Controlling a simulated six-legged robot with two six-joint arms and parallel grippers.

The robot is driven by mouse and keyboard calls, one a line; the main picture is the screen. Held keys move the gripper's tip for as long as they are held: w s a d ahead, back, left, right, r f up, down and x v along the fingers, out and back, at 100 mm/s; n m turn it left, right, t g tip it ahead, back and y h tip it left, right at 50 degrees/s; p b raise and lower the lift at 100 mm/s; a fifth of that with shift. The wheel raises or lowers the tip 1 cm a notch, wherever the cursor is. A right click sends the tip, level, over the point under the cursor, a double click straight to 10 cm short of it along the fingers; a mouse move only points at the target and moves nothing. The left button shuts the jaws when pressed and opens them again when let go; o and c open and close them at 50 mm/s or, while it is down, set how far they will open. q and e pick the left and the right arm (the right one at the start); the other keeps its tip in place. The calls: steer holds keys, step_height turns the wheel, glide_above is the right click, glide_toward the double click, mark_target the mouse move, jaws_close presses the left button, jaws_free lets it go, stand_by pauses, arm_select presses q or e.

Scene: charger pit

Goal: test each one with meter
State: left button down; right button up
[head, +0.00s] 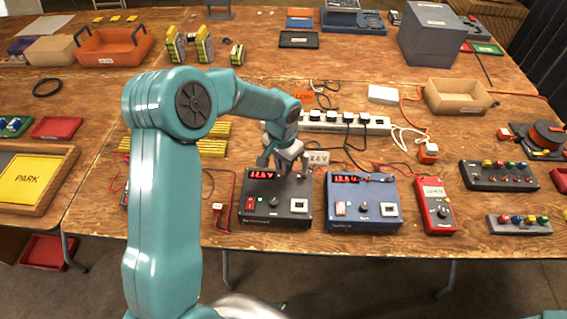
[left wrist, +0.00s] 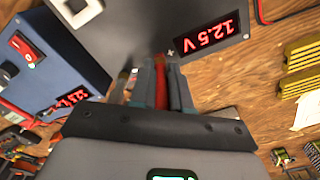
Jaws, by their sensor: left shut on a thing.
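A black charger box (head: 274,214) with a lit red display reading about 12.5 V stands near the table's front edge. It also shows in the left wrist view (left wrist: 137,28). A blue box (head: 362,215) with a red display stands right of it. A red handheld meter (head: 436,205) lies further right. My left gripper (head: 281,160) is just behind and above the black box's back edge. In the left wrist view its fingers (left wrist: 161,85) are shut on a narrow red piece (left wrist: 162,82), mostly hidden between them. My right gripper is not seen.
A white power strip (head: 340,122) with several black plugs and loose cables lies behind the boxes. Yellow packs (head: 213,130) lie left, behind my arm. A cardboard tray (head: 457,97) and a knob panel (head: 499,176) are at right.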

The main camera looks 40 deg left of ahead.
arm_select(q)
steer(key=shift+f+b, duration=0.25)
steer(key=shift+b, duration=0.1)
stand_by(0.7)
steer(key=c, duration=0.7)
jaws_free()
steer(key=shift+r, duration=0.15)
steer(key=shift+r+p, duration=2.55)
steer(key=shift+r, duration=1.1)
